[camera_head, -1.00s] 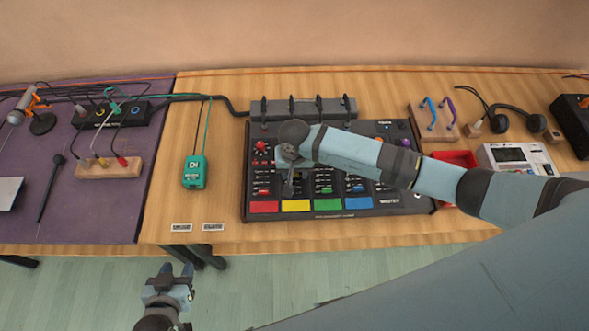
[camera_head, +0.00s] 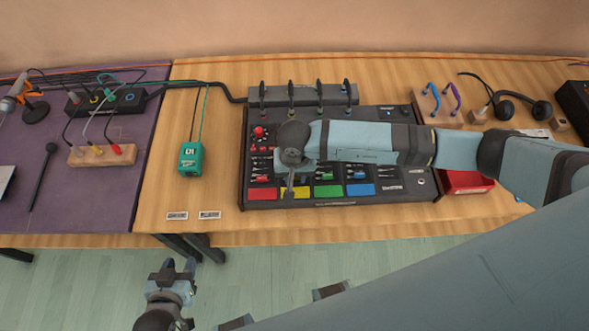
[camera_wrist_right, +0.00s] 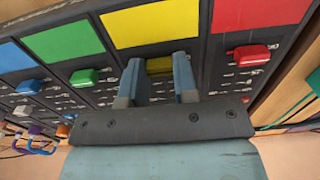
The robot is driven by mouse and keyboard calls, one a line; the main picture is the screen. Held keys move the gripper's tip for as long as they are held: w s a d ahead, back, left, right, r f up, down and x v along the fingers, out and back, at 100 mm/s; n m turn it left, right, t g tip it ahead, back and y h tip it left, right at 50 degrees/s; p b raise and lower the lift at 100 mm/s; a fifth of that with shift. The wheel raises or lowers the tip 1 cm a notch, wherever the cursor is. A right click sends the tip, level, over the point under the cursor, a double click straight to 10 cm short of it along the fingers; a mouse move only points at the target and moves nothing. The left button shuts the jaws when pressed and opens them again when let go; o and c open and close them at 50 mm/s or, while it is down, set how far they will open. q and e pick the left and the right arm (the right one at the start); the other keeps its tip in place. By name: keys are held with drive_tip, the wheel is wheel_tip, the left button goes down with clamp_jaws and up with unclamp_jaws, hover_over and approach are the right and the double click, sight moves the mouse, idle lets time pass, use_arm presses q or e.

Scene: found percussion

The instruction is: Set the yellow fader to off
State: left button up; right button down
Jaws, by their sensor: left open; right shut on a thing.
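The black mixer (camera_head: 390,197) lies on the wooden table, with a row of red, yellow, green and blue pads at its near edge. My right gripper (camera_head: 289,192) reaches down over the yellow column. In the right wrist view the yellow fader cap (camera_wrist_right: 160,65) sits between the fingers of my right gripper (camera_wrist_right: 158,80), just beside the yellow pad (camera_wrist_right: 149,22). The fingers are shut on it. The cap is roughly in line with the neighbouring caps. In the head view the gripper hides it. My left gripper (camera_head: 173,270) is open and empty, off the table's front edge.
Red (camera_wrist_right: 250,55), green (camera_wrist_right: 85,77) and blue (camera_wrist_right: 28,87) fader caps flank the yellow one. Cables and plugs line the mixer's back.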

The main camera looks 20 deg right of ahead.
sight(295, 179)
drive_tip(key=shift+s+a, duration=0.1)
drive_tip(key=shift+s, duration=0.1)
drive_tip(key=c, duration=1.2)
unclamp_jaws()
drive_tip(key=shift+c, duration=0.2)
drive_tip(key=o, duration=0.4)
drive_tip(key=shift+s, duration=0.1)
drive_tip(key=shift+c, duration=0.2)
drive_tip(key=shift+r, duration=0.15)
drive_tip(key=shift+r, duration=0.35)
wheel_tip(295, 179, up, 13)
drive_tip(key=b, duration=0.2)
